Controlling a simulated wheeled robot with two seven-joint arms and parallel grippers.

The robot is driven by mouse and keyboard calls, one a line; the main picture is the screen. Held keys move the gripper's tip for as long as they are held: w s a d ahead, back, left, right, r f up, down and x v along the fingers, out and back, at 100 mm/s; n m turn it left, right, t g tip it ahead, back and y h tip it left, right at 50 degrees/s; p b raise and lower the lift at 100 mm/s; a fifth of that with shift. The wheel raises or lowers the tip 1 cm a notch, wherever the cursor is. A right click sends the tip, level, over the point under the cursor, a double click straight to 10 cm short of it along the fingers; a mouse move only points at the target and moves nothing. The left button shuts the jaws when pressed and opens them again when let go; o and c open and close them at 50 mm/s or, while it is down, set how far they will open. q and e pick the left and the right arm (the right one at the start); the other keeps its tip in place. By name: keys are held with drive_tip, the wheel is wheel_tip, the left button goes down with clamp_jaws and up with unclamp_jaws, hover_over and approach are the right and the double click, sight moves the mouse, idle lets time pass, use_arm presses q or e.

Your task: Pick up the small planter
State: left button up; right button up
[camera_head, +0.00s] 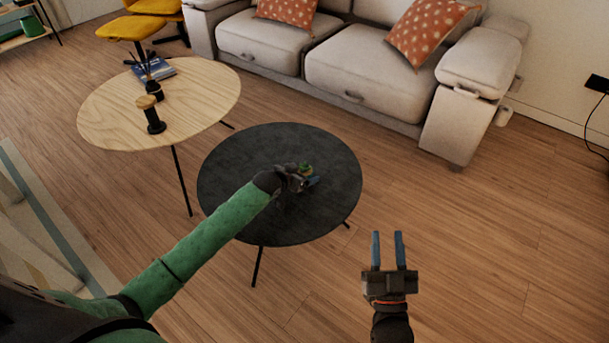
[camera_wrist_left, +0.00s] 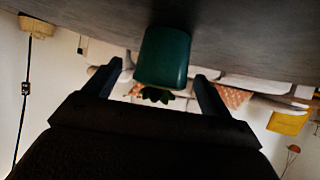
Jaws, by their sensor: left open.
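The small planter (camera_head: 306,168) stands on the dark round table (camera_head: 235,205), mostly hidden behind my left gripper (camera_head: 308,181) in the head view. In the left wrist view, which appears upside down, the planter (camera_wrist_left: 163,57) is a dark green pot with a dark plant. It lies between the lines of the two spread fingers of my left gripper (camera_wrist_left: 160,85). The jaws are open, and gaps show on both sides of the pot. My right gripper (camera_head: 387,250) is open and empty, right of the dark table and apart from it.
A light wooden round table (camera_head: 200,95) behind left holds a spool-like object (camera_head: 151,114), a small dark vase (camera_head: 154,90) and a blue book (camera_head: 155,70). A beige sofa (camera_head: 370,88) stands behind. Wooden floor (camera_head: 500,220) lies clear at right.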

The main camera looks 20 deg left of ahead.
sight(307, 171)
use_arm(q)
drive_tip(key=x, duration=0.3)
drive_tip(key=shift+w+b, duration=0.25)
drive_tip(key=shift+b, duration=0.1)
use_arm(e)
wheel_tip(307, 171, up, 8)
drive_tip(key=s+d+t+y, duration=0.1)
drive_tip(key=s+t, duration=0.1)
drive_tip(key=t, duration=0.1)
drive_tip(key=shift+s, duration=0.2)
use_arm(q)
drive_tip(key=c, duration=1.3)
